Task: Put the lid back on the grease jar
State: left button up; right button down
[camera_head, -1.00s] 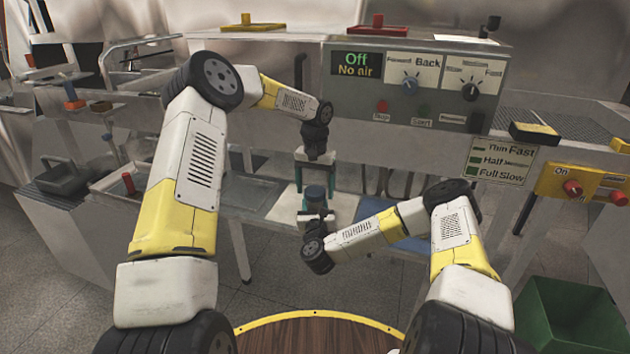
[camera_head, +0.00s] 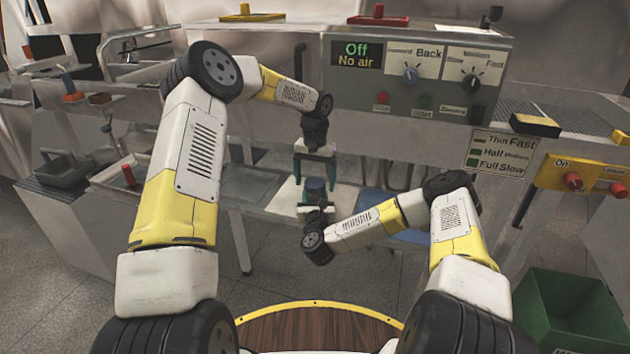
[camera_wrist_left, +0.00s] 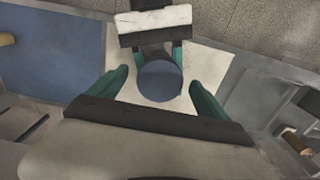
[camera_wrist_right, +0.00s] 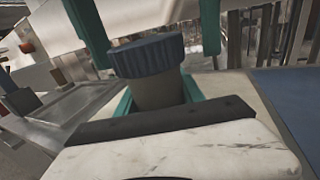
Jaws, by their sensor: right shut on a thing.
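The grease jar is a grey-brown cylinder (camera_wrist_right: 160,92) with a blue ribbed lid (camera_wrist_right: 150,55) on its top; whether the lid is fully seated I cannot tell. My right gripper (camera_head: 315,204) is shut on the jar's body and holds it upright, lid upward. My left gripper (camera_head: 316,178) is just above, pointing down, its teal fingers open. In the left wrist view the round blue lid (camera_wrist_left: 160,80) lies between the left fingers, with gaps on both sides. In the right wrist view the left fingers hang either side of the lid, apart from it.
A pale sheet or board (camera_wrist_left: 215,62) lies under the jar, with a blue mat (camera_wrist_left: 50,55) beside it. The control panel (camera_head: 420,80) stands behind, reading Off and No air. A grey tray (camera_head: 63,170) is at left, and a green bin (camera_head: 568,310) at front right.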

aim_at(315, 197)
pick_arm(q)
notch_tip(315, 197, up, 12)
dwell(0.7)
pick_arm(e)
jog(key=c, duration=0.6)
grip_release()
jog(key=shift+c, duration=0.2)
jog(key=shift+s, duration=0.1)
jog(key=s, duration=0.7)
jog(key=shift+s+d, duration=0.15)
jog(key=shift+s, duration=0.15)
